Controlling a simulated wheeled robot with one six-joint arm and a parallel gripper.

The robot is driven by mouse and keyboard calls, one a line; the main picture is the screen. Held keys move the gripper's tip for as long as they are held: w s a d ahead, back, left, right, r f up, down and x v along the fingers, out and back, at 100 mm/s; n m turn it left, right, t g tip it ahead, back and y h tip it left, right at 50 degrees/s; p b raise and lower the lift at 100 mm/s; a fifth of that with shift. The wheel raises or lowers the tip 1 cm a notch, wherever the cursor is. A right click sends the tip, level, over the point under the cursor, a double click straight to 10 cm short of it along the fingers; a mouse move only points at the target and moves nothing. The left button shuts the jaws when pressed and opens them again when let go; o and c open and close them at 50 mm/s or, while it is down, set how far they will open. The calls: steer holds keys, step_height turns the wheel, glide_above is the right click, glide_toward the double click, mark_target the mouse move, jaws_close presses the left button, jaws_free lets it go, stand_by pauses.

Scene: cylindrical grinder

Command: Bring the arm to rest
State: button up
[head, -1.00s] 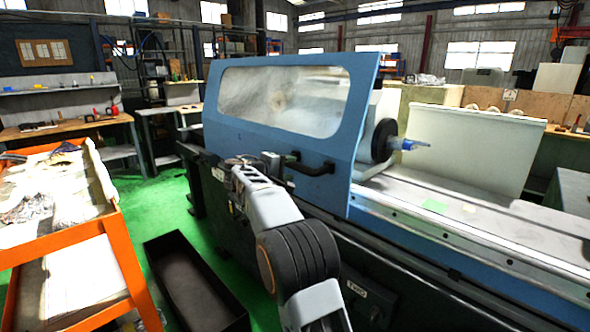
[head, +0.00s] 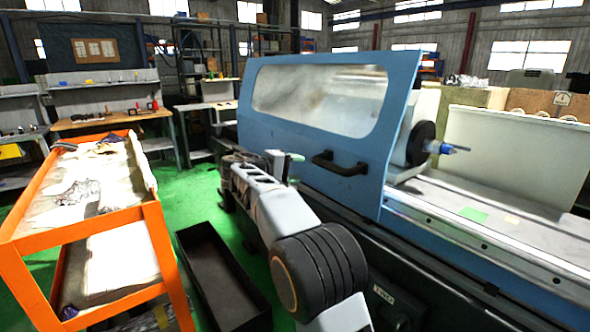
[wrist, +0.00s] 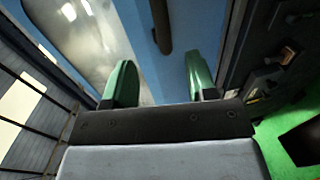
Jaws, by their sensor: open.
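My gripper (wrist: 160,85) shows in the wrist view with its two green fingers wide apart and nothing between them. Beyond the fingers is the blue sliding door (wrist: 195,20) of the grinder with its dark handle (wrist: 162,25). In the head view my arm reaches forward beside the grinder door (head: 300,120), and the gripper end is to the left of the door handle (head: 340,163). The gripper looks apart from the handle. The fingers are mostly hidden behind my wrist in the head view.
An orange cart (head: 153,215) with cloths stands at the left. A black open tray (head: 185,240) lies on the green floor between the cart and the grinder. The grinder bed (head: 520,222) extends to the right. Workbenches (head: 110,122) stand at the back left.

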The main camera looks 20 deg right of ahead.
steer(key=s+a+f+n+y+p, duration=0.1)
steer(key=s+a+f+y, duration=0.15)
steer(key=f, duration=0.35)
steer(key=s+a+f+n+y+p, duration=0.1)
steer(key=s+f+y, duration=0.1)
steer(key=f+y, duration=0.3)
steer(key=s+a+r+m+y+p, duration=0.1)
steer(key=s+a+y+p, duration=0.3)
steer(key=s, duration=0.8)
steer(key=s+a+r+m+y+p, duration=0.1)
steer(key=s+a+m+y+p, duration=0.2)
steer(key=s, duration=1)
steer(key=a+y+p, duration=0.1)
steer(key=p, duration=0.1)
steer(key=shift+s+a+r+m+p, duration=0.15)
steer(key=shift+s+m+p, duration=0.15)
steer(key=shift+p, duration=0.1)
